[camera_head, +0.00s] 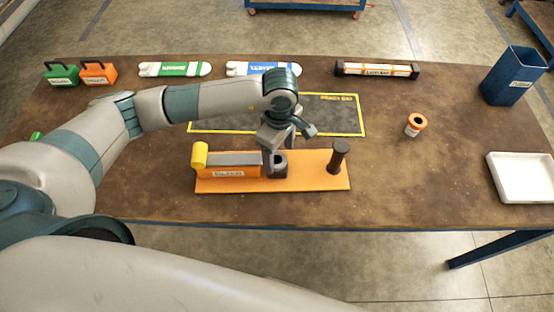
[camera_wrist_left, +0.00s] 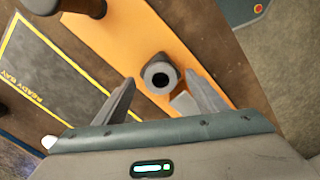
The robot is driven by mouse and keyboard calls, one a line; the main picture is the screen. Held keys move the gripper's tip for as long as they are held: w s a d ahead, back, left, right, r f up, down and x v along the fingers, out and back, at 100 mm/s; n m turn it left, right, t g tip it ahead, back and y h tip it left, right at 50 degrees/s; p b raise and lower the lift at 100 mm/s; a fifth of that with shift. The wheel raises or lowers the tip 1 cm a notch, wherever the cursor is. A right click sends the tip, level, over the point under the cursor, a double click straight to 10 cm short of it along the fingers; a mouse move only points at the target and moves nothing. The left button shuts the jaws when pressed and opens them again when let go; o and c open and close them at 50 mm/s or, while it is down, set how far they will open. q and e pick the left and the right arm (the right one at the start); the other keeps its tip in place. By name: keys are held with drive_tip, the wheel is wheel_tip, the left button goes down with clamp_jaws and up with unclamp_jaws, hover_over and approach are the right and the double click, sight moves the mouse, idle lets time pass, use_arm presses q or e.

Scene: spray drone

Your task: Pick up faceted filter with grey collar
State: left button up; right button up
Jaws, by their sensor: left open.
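A dark faceted piece with a grey ring-shaped collar and a dark central hole, which fits the filter (camera_head: 278,165), stands upright on the orange board (camera_head: 310,183). In the left wrist view the filter (camera_wrist_left: 159,77) sits between and just beyond my fingertips. My left gripper (camera_head: 287,141) is open and empty, pointing down just above the filter; it also shows in the left wrist view (camera_wrist_left: 160,88). Its fingers stand on either side of the filter, with a visible gap. Part of the filter is hidden by the gripper in the head view. My right gripper is not in view.
The orange board also carries a dark brown post (camera_head: 338,157) and a grey-topped block with a yellow cylinder (camera_head: 199,155). An orange ringed cylinder (camera_head: 415,125), a white tray (camera_head: 523,178) and a blue bin (camera_head: 514,77) are at right. The marked mat (camera_head: 340,116) lies behind.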

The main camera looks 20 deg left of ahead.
use_arm(q)
drive_tip(key=shift+f, duration=1.05)
drive_tip(key=c, duration=1.1)
